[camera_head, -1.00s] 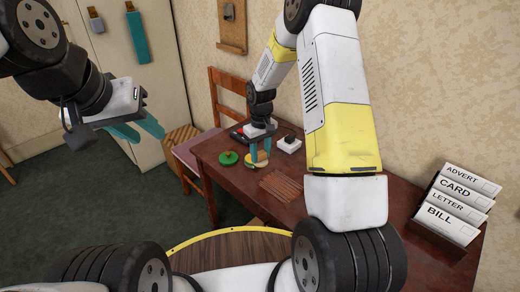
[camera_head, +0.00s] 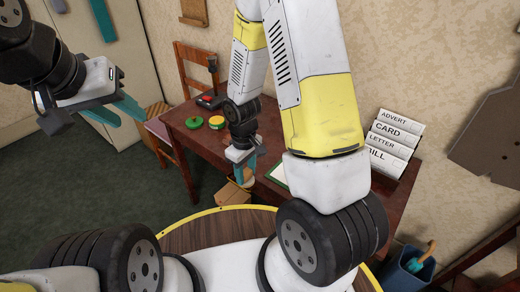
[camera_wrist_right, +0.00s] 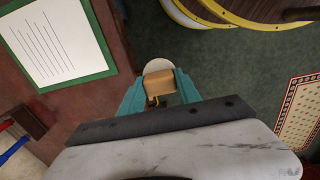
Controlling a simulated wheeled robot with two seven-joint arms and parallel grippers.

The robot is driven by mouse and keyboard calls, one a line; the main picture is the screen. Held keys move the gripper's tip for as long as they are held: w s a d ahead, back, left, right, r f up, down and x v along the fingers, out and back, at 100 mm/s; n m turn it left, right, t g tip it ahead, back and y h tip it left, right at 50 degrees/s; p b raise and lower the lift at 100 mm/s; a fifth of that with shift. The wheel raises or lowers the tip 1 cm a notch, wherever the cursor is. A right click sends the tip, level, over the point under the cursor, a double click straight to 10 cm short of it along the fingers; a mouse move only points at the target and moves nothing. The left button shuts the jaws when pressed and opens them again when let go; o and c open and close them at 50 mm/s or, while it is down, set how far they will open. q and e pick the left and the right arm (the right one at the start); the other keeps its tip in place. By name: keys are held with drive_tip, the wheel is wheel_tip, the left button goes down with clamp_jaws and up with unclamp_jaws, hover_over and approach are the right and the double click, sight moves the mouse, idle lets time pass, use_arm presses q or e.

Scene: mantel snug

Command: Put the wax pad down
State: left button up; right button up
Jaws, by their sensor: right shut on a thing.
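The wax pad, a tan block (camera_wrist_right: 158,84) with a rounded cream part (camera_wrist_right: 158,58), is between the teal fingers of my right gripper (camera_wrist_right: 158,95) in the right wrist view. In the head view my right gripper (camera_head: 243,165) points down by the table's front edge, shut on the pad (camera_head: 249,183), which shows only partly. The wrist view has carpet behind the pad. My left gripper (camera_head: 116,112) is open and empty, left of the table.
The brown table (camera_head: 190,133) bears a green disc (camera_head: 194,122), a yellow-topped tin (camera_head: 217,122), a green-bordered sheet (camera_wrist_right: 55,40) and a letter rack (camera_head: 388,162). A tan box-like thing (camera_head: 231,194) is low by the table's front. A blue bin (camera_head: 408,268) stands right.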

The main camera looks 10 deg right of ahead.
drive_tip(key=shift+s+d, duration=0.2)
drive_tip(key=shift+s, duration=0.05)
drive_tip(key=w+d, duration=0.2)
drive_tip(key=w, duration=0.2)
drive_tip(key=w+d+f, duration=0.1)
drive_tip(key=w+d, duration=0.1)
drive_tip(key=w, duration=0.2)
drive_tip(key=w+d, duration=0.3)
drive_tip(key=w, duration=0.2)
drive_tip(key=shift+w+d+f, duration=0.1)
drive_tip(key=shift+f, duration=0.15)
drive_tip(key=shift+w+d+f, duration=0.1)
drive_tip(key=shift+w+f, duration=0.1)
drive_tip(key=shift+f, duration=1.55)
drive_tip(key=shift+f, duration=0.1)
drive_tip(key=o, duration=1.2)
